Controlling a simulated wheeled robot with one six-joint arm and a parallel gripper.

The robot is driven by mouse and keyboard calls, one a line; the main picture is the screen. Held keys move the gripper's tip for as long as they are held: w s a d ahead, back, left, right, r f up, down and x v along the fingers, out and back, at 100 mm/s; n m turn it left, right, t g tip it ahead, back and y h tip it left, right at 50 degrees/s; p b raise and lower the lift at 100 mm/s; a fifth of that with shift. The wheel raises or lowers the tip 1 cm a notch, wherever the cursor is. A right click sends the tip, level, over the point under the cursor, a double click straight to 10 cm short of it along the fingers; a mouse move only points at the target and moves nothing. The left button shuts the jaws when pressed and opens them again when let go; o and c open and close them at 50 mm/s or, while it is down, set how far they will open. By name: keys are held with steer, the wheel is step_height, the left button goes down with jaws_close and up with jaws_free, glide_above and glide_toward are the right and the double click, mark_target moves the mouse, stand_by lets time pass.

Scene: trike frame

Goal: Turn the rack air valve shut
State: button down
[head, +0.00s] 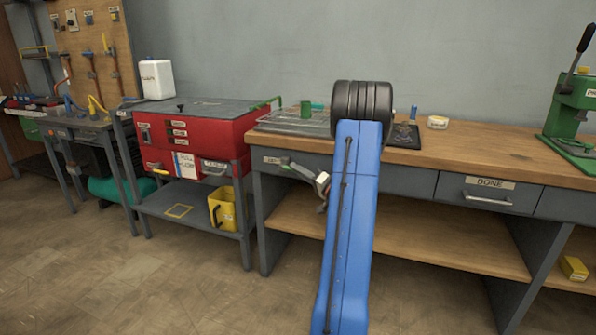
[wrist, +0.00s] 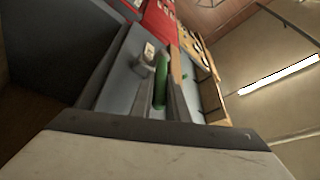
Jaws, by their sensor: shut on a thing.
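My gripper (head: 290,165) reaches left along the front of the wooden workbench (head: 470,150), near a labelled drawer under its left end. In the wrist view my gripper (wrist: 168,75) is shut on a green bar (wrist: 160,85), which lies lengthwise between the fingers. A pale, knob-like piece (wrist: 148,52) stands close beside the bar's far end. The green bar is small in the head view, and I cannot tell for certain that it is the rack air valve's lever. No valve label is readable.
A red cabinet (head: 190,130) on a grey stand is left of the bench, with a green bent handle (head: 265,103) at its top right. A yellow container (head: 222,210) sits on the stand's shelf. A green press (head: 578,110) stands at the bench's right. Floor in front is clear.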

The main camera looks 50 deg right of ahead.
steer(key=shift+f, duration=0.1)
steer(key=c, duration=1.7)
jaws_free()
steer(key=v, duration=1.7)
steer(key=shift+s, duration=0.2)
